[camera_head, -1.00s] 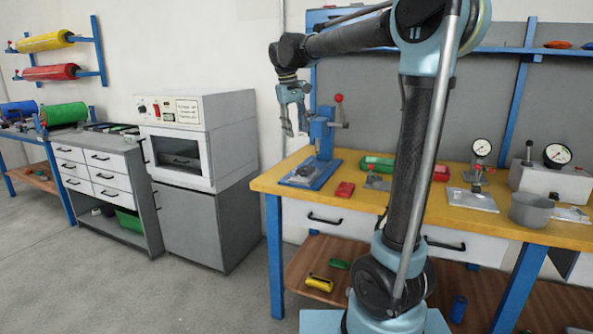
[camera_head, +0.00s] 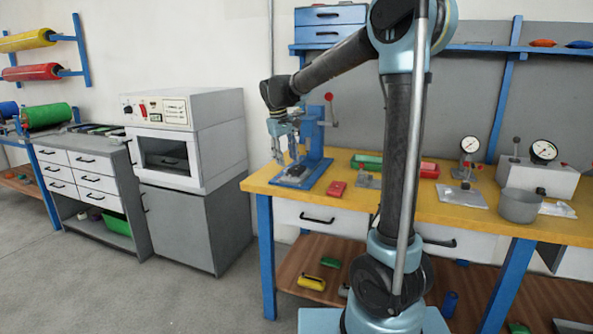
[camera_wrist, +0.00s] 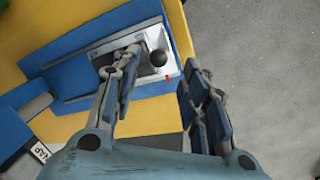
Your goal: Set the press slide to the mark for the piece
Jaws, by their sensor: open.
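The blue press (camera_head: 313,134), with a red-knobbed lever, stands at the left end of the yellow bench. Its blue base also shows in the wrist view (camera_wrist: 85,75). On the base is a pale metal slide plate (camera_wrist: 112,47) with a black ball knob (camera_wrist: 158,58). A small red pointer (camera_wrist: 167,79) shows beside the plate. My gripper (camera_wrist: 164,66) is open and empty over the press base. In the wrist view the knob lies between the two fingertips; I cannot tell the height gap. The left finger hides part of the plate. No mark or scale is readable.
The press column and lever rise close beside my gripper. Open floor lies left of the bench.

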